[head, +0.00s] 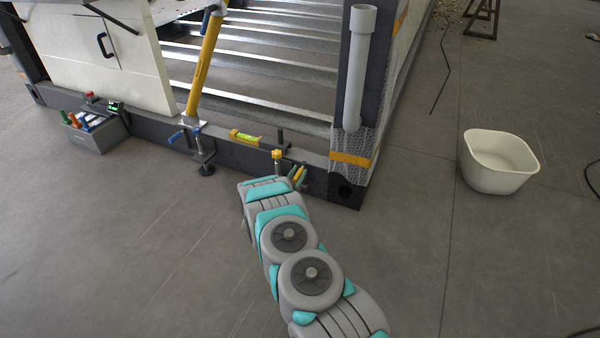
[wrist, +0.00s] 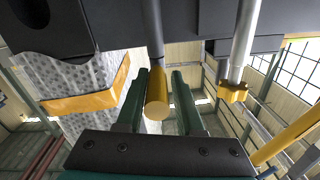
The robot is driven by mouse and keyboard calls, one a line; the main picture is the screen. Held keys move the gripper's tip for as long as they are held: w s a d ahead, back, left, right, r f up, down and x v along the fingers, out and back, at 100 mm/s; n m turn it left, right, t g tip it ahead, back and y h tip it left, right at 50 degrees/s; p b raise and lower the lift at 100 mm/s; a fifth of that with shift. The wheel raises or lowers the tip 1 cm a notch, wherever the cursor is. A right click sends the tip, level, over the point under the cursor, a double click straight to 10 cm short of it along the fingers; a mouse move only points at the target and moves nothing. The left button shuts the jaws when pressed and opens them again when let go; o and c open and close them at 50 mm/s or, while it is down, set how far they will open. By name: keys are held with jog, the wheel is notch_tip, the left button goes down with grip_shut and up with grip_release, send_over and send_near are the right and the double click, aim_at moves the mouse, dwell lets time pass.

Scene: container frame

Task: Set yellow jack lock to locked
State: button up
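A dark round bar with a yellow end (wrist: 157,105), which looks like the lock handle, lies between the two dark green fingers of my gripper (wrist: 159,95) in the wrist view. The fingers stand apart, one on each side of it. Slim gaps seem to show, but I cannot tell whether either finger touches. In the head view my gripper (head: 298,174) is small at the dark beam's front, around the yellow end. A yellow star knob (wrist: 233,93) on a silver rod is beside the bar; it also shows in the head view (head: 277,155).
The dark frame beam (head: 240,154) carries a yellow-green level (head: 244,137). A mesh-wrapped post (head: 352,143) with an orange band stands right of my gripper. A yellow diagonal post (head: 204,65) and a grey toolbox (head: 95,134) are left. A white tub (head: 497,162) stands right. The near floor is clear.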

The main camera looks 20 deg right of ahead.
jog(key=o, duration=0.4)
jog(key=shift+s+a, duration=0.1)
jog(key=v, duration=0.6)
jog(key=shift+a, duration=0.35)
jog(key=shift+a, duration=0.2)
